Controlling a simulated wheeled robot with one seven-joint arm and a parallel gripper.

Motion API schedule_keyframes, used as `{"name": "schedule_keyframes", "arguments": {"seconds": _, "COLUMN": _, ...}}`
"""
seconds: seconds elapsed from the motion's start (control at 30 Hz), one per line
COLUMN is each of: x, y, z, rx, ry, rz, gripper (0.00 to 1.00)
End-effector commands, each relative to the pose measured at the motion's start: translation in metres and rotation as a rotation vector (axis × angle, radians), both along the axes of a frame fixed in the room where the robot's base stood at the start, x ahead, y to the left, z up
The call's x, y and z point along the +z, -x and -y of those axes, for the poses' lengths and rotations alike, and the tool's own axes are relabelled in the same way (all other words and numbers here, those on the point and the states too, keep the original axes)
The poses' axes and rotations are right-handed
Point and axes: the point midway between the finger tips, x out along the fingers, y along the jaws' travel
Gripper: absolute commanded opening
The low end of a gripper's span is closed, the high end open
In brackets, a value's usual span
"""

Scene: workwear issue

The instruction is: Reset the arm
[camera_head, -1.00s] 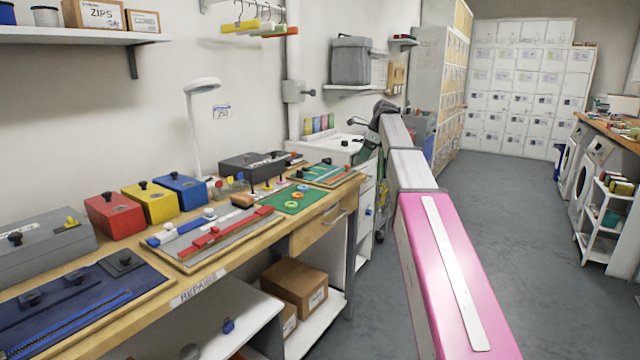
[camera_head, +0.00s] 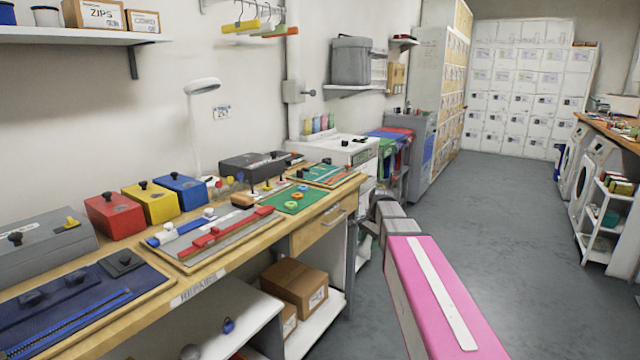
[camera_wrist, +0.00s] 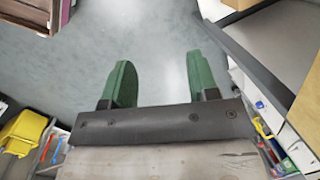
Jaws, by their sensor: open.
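My arm (camera_head: 438,290), with a pink link and grey links beyond it, reaches forward and down to the right of the workbench. In the wrist view my gripper (camera_wrist: 160,78) shows two green fingers spread well apart, with only grey floor (camera_wrist: 150,40) between them. It holds nothing. In the head view the arm's far end is low beside the bench end, and I cannot make out the fingers there.
The repairs bench (camera_head: 225,262) on the left carries red, yellow (camera_head: 150,203) and blue boxes and several boards. A cardboard box (camera_head: 295,287) sits on its lower shelf. A white cart (camera_head: 608,215) stands at the right. The grey aisle floor (camera_head: 510,220) is clear.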

Motion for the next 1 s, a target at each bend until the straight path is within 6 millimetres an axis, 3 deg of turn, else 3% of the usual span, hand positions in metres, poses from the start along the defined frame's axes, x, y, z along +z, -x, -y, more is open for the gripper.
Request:
{"name": "schedule_keyframes", "arguments": {"seconds": 0.03, "x": -0.020, "y": 0.027, "z": 0.000, "rx": 0.067, "ry": 0.017, "rz": 0.003, "gripper": 0.54}}
{"name": "schedule_keyframes", "arguments": {"seconds": 0.2, "x": -0.072, "y": 0.088, "z": 0.004, "rx": 0.320, "ry": 0.082, "rz": 0.027, "gripper": 0.54}}
{"name": "schedule_keyframes", "arguments": {"seconds": 0.4, "x": -0.120, "y": 0.158, "z": 0.009, "rx": 0.618, "ry": 0.147, "rz": 0.039, "gripper": 0.54}}
{"name": "schedule_keyframes", "arguments": {"seconds": 0.5, "x": -0.134, "y": 0.184, "z": 0.011, "rx": 0.737, "ry": 0.169, "rz": 0.041, "gripper": 0.54}}
{"name": "schedule_keyframes", "arguments": {"seconds": 0.7, "x": -0.148, "y": 0.207, "z": 0.013, "rx": 0.864, "ry": 0.191, "rz": 0.043, "gripper": 0.54}}
{"name": "schedule_keyframes", "arguments": {"seconds": 1.0, "x": -0.149, "y": 0.207, "z": 0.014, "rx": 0.877, "ry": 0.193, "rz": 0.044, "gripper": 0.54}}
